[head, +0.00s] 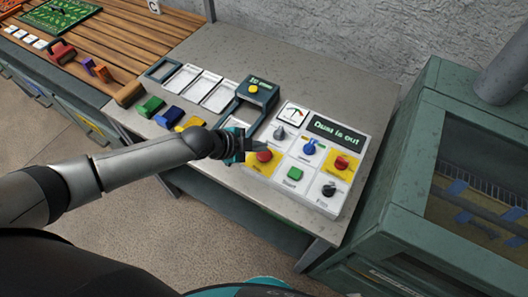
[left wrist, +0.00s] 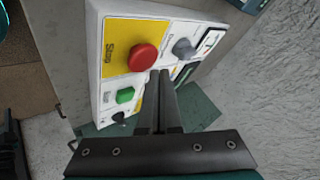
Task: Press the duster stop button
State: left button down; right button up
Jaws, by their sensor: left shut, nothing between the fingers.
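The white control panel (head: 315,180) stands on the grey table. A red button (head: 264,156) on a yellow plate is at its near left side; in the left wrist view this red button (left wrist: 142,57) has the label "Stop" beside it. A second red button (head: 342,163) on yellow is at the right. My left gripper (head: 252,151) is shut and empty, just left of the nearer red button. In the left wrist view its fingertips (left wrist: 160,74) appear beside the red button's edge; I cannot tell whether they touch it. My right gripper is out of view.
A green button (head: 295,174), a black knob (head: 329,188), a blue knob (head: 309,147) and a grey knob (head: 279,132) are close by. The display (head: 335,131) reads "Dust is out". A green cabinet (head: 400,170) stands at the right. Colored blocks and trays lie left.

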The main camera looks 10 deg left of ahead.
aim_at(260, 155)
pick_arm(q)
jog(key=shift+f, duration=0.1)
jog(key=shift+f+b, duration=0.35)
jog(key=shift+b, duration=0.05)
jog(key=shift+f+b, duration=0.5)
jog(key=shift+f, duration=0.05)
dwell(0.5)
dwell(0.4)
jog(key=shift+r+p, duration=0.9)
jog(key=shift+r, duration=0.05)
jog(key=shift+r, duration=0.1)
notch_tip(260, 155, up, 5)
jog(key=p, duration=0.4)
jog(key=shift+p, duration=0.35)
